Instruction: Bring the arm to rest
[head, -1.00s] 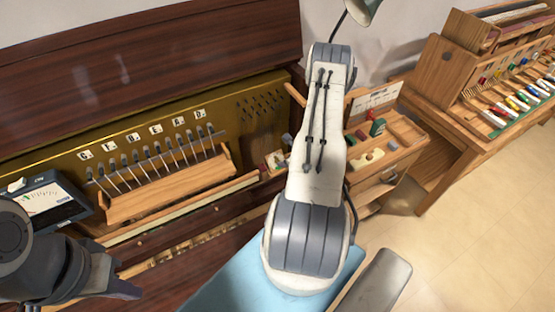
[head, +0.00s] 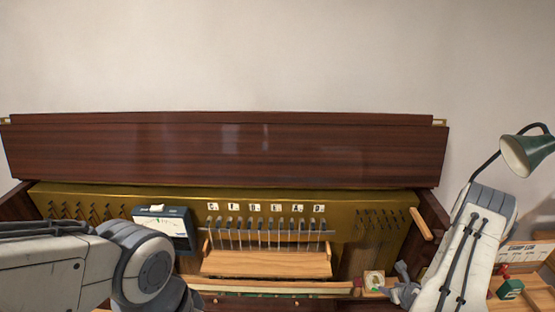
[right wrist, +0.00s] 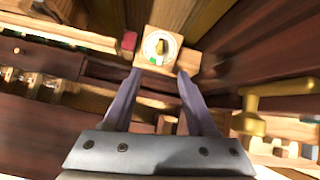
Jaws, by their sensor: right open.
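My right gripper (head: 388,290) is small and grey in the head view, low beside the right end of the piano. In the right wrist view its two fingers (right wrist: 158,75) are spread apart with nothing gripped between them. A small wooden block with a round face (right wrist: 160,47) lies just beyond the fingertips there; it also shows in the head view (head: 374,279), left of the gripper. My right arm comes up from the lower right. My left arm fills the lower left of the head view, and its gripper is out of the picture.
The open piano (head: 240,150) spans the middle, with a row of pins and a wooden rail (head: 265,264). A meter (head: 163,229) sits at its left. A green lamp (head: 527,152) and a side table with a green stamp (head: 510,289) stand right.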

